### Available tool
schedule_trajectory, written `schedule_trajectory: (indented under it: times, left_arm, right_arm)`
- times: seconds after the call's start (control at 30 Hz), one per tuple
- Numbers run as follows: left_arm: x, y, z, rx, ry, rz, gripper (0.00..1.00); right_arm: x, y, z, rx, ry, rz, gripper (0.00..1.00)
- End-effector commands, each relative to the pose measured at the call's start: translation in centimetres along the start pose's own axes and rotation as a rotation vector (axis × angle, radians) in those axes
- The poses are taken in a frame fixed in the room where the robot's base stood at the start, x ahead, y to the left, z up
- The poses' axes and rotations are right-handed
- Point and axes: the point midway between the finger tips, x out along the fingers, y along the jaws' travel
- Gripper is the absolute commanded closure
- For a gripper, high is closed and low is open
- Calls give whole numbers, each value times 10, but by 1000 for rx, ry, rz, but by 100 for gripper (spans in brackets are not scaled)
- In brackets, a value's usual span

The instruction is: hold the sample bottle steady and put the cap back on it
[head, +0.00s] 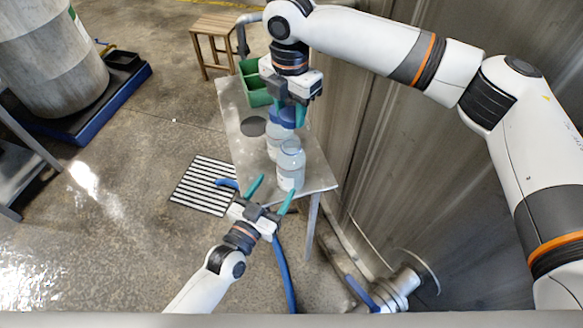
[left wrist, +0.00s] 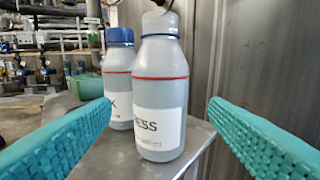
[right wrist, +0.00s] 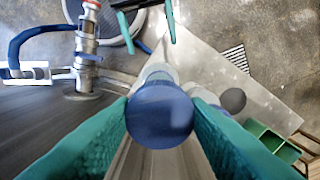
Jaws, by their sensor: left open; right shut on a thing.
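The uncapped sample bottle (head: 291,168) stands upright near the table's front end, with a pale neck and a label ending in "ESS" in the left wrist view (left wrist: 160,85). My left gripper (head: 271,190) is open just in front of it; the bottle appears beyond its teal fingertips. My right gripper (head: 291,112) is shut on a blue cap (right wrist: 160,115), held above the table behind and above the uncapped bottle. Beneath the cap, the right wrist view shows a clear bottle top. The bottle's mouth is small in the head view.
A second bottle with a blue cap (left wrist: 119,70) stands close behind the first. The table (head: 318,178) also bears a dark round disc (head: 252,126) and a green bin (head: 255,92). A metal wall (head: 350,150) rises close at the right. A striped floor grate (head: 203,185) lies at the left.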

Motion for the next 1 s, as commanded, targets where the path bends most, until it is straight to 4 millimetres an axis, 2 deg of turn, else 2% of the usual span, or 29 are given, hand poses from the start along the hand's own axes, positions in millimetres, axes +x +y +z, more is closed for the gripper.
schedule_trajectory:
  times: [0.3, 0.5, 0.7, 1.0]
  left_arm:
    - [61, 0, 1, 0, -2, 0, 30]
    - [91, 0, 1, 0, -1, -1, 30]
    - [105, 0, 0, 0, 1, -1, 30]
    - [106, 0, 0, 0, 0, 0, 30]
  right_arm:
    - [0, 0, 0, 1, 0, 0, 79]
    - [0, 0, 0, 1, 0, 0, 79]
    - [0, 0, 0, 1, 0, 0, 79]
    - [0, 0, 0, 1, 0, 0, 79]
